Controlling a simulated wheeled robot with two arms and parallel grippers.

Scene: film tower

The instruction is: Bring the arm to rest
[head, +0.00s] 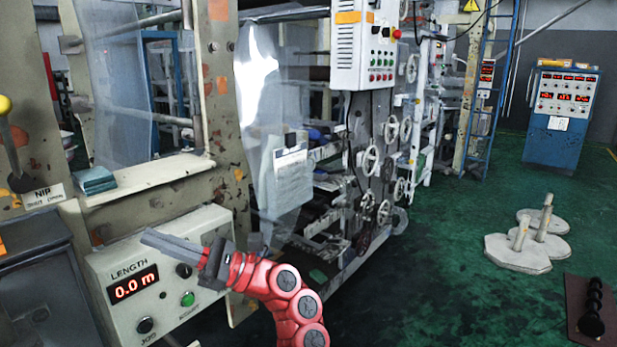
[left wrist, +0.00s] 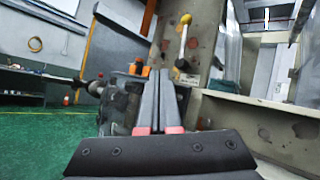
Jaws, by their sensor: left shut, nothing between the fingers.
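My left gripper (head: 146,237) is shut and empty in the head view. Its grey fingers point left, in front of the upper part of the cream LENGTH control box (head: 150,325), and my red arm bends below it. I cannot tell whether the fingers touch the box. In the left wrist view the two fingers of the left gripper (left wrist: 159,73) lie together with nothing between them. The box display reads 0.0 m. A green button (head: 187,299) and black knobs show on its face. My right gripper is not in view.
A yellow-knobbed lever (head: 8,120) stands by the NIP label (head: 43,196) at left. A teal pad stack (head: 95,181) lies on the machine's ledge (head: 165,172). White handwheels (head: 391,131) line the machine.

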